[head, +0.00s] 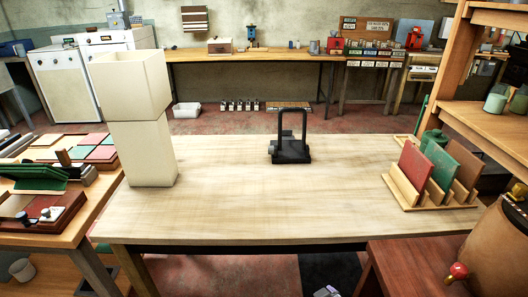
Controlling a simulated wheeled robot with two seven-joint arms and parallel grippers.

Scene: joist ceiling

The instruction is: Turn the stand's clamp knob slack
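The stand (291,150) is black and stands upright on the wooden table, a little right of the middle. It has a heavy block-like base and a tall open frame rising from it. A small grey round part on the left side of the base looks like the clamp knob (271,150). It is too small to tell how tight it is.
Two stacked cream boxes (146,153) stand at the table's left end. A wooden rack (432,206) with red and green panels stands at the right. The table (235,208) is bare around the stand. Wooden shelves (493,120) rise at the right.

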